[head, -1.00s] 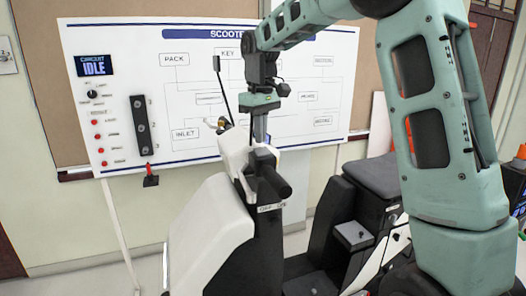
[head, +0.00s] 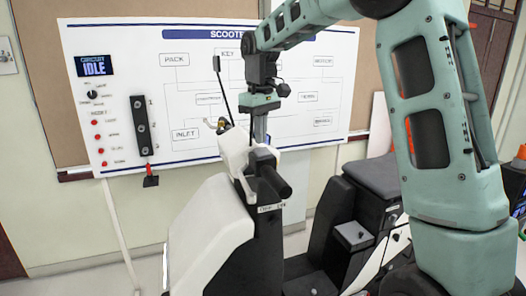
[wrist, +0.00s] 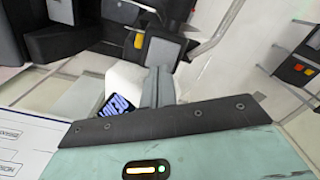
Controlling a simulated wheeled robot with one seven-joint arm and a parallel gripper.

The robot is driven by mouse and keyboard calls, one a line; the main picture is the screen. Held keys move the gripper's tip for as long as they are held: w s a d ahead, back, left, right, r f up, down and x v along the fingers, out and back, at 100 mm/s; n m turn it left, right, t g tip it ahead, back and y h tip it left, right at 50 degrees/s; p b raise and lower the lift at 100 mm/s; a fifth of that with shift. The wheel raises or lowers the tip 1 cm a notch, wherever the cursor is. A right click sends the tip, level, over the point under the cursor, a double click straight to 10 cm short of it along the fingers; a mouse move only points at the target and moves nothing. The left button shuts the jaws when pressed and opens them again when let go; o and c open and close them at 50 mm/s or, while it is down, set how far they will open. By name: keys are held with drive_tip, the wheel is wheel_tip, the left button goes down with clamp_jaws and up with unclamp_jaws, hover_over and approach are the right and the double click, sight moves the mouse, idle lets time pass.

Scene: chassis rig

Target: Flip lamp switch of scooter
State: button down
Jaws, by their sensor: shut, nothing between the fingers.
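The scooter (head: 213,235) stands in front of the wall board, with a white front shield, a black column and a white handlebar head. A black handlebar grip (head: 274,180) points towards the head camera. My gripper (head: 260,138) points down just behind the handlebar head, with its fingertips partly hidden by it. In the wrist view my gripper (wrist: 158,80) is shut and empty over the white handlebar head (wrist: 126,75), beside a small lit display (wrist: 117,107). I cannot make out the lamp switch, or whether the fingers touch the scooter.
The wall board (head: 185,100) carries a circuit diagram, a screen (head: 94,65) reading "CIRCUIT IDLE", a knob and red lamps. A thin black mirror stalk (head: 222,90) rises left of my gripper. The scooter seat (head: 375,176) is to the right. An orange cone (head: 521,152) is at the right edge.

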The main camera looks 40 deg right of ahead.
sight(261, 148)
drive_tip(key=shift+f+b, duration=0.6)
drive_tip(key=shift+f, duration=0.45)
idle(0.9)
drive_tip(key=shift+r, duration=0.15)
wheel_tip(261, 148, up, 7)
drive_tip(key=p, duration=0.6)
drive_tip(key=shift+p, duration=0.4)
